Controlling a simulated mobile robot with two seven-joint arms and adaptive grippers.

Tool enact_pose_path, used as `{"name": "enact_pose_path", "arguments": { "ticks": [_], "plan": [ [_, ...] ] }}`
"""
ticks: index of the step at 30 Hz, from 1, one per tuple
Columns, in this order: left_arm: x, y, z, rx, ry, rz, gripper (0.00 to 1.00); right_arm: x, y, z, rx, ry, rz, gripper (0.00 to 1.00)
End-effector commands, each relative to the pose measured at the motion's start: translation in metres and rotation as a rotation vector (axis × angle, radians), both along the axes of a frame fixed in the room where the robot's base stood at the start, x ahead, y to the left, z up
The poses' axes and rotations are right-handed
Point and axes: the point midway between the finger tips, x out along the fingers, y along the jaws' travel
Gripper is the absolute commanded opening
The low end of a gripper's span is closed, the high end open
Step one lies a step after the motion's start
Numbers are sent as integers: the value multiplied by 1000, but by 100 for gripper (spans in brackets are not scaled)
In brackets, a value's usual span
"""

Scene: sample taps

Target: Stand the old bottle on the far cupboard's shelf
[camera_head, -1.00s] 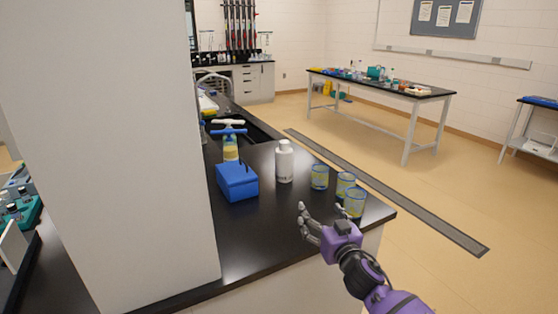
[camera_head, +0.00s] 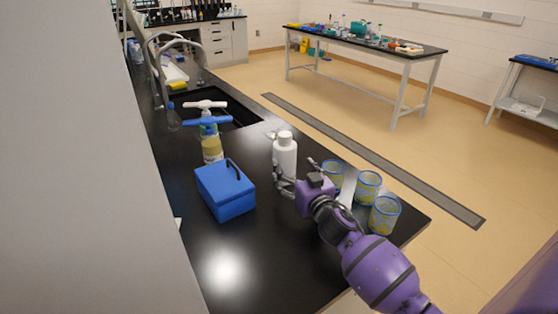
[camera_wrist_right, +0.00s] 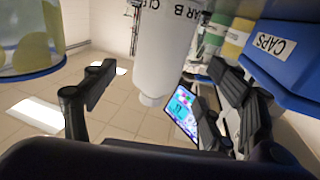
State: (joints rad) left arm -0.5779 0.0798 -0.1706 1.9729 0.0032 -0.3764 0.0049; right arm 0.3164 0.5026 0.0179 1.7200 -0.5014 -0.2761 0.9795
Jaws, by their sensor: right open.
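A white bottle (camera_head: 285,154) with a white cap stands upright on the black counter (camera_head: 250,275). My right gripper (camera_head: 294,177) is open, with its fingers low beside the bottle on the near side. In the right wrist view the bottle (camera_wrist_right: 166,45) hangs upside down in the picture, with part of its label showing, between the spread fingers (camera_wrist_right: 163,82). I cannot tell if a finger touches it. The white cupboard (camera_head: 225,40) with drawers stands at the far back; no open shelf shows on it. My left gripper is not in view.
A blue box (camera_head: 225,191) marked CAPS stands left of the bottle. Blue- and white-topped bottles (camera_head: 211,148) stand behind it, near the sink (camera_head: 238,108). Several blue-rimmed jars (camera_head: 367,187) stand close to the right of my gripper. A pale wall or panel (camera_head: 70,160) fills the left.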

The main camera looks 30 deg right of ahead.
Motion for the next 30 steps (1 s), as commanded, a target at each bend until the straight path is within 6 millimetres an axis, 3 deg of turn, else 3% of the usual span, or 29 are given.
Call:
{"name": "enact_pose_path", "arguments": {
  "ticks": [18,27,30],
  "plan": [
    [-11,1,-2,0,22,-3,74,73,-7,6,-1,0,-1,78],
    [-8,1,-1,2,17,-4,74,77,-7,6,-1,1,0,78],
    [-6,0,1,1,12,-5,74,77,-7,6,0,0,0,65]
  ]
}}
